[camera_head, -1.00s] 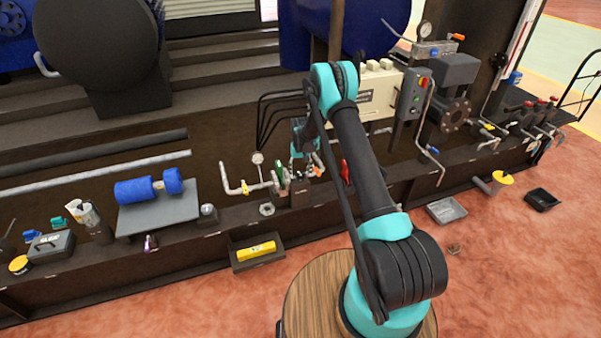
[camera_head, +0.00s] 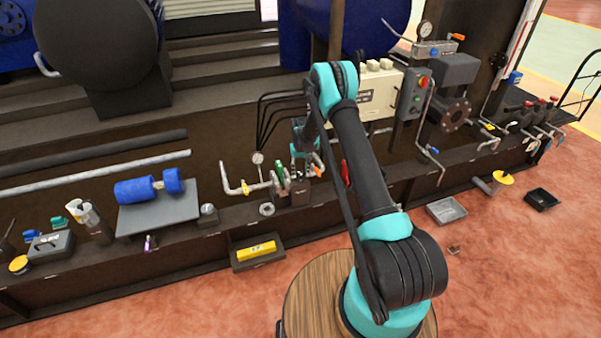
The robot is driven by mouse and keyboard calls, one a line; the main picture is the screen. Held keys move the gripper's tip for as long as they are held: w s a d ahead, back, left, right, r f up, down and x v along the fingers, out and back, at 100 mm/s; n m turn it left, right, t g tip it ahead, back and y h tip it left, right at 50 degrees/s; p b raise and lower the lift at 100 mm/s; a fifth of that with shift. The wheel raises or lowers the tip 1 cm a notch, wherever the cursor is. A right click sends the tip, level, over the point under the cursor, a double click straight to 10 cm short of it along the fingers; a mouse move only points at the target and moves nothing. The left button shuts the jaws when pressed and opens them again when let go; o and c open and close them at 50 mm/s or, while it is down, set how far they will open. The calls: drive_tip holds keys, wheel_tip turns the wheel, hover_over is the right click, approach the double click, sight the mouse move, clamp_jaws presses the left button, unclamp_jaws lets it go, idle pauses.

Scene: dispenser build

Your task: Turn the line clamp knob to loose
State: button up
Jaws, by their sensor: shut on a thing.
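My gripper (camera_head: 301,166) is at the pipe fittings near the picture's middle, at the end of my downward-reaching arm. It is small and partly hidden by my own wrist, and its fingers are shut on a small part there. That part appears to be the line clamp knob, but its shape and how far it is turned cannot be made out. A green round part (camera_head: 281,171) stands just left of the gripper on the silver pipe (camera_head: 248,188). An orange-tipped piece (camera_head: 317,159) shows close on its right.
A pressure gauge (camera_head: 258,158) rises left of the gripper. A red handle (camera_head: 345,174) is to the right. A dark tray (camera_head: 236,264) with a yellow block (camera_head: 257,251) sits in front on the left. A control box (camera_head: 414,94) stands behind on the right.

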drive_tip(key=n, duration=1)
drive_tip(key=shift+n, duration=0.4)
drive_tip(key=n, duration=0.3)
drive_tip(key=shift+n, duration=0.3)
drive_tip(key=n, duration=1)
drive_tip(key=shift+n, duration=1.6)
drive_tip(key=o, duration=1.2)
drive_tip(key=shift+c, duration=0.2)
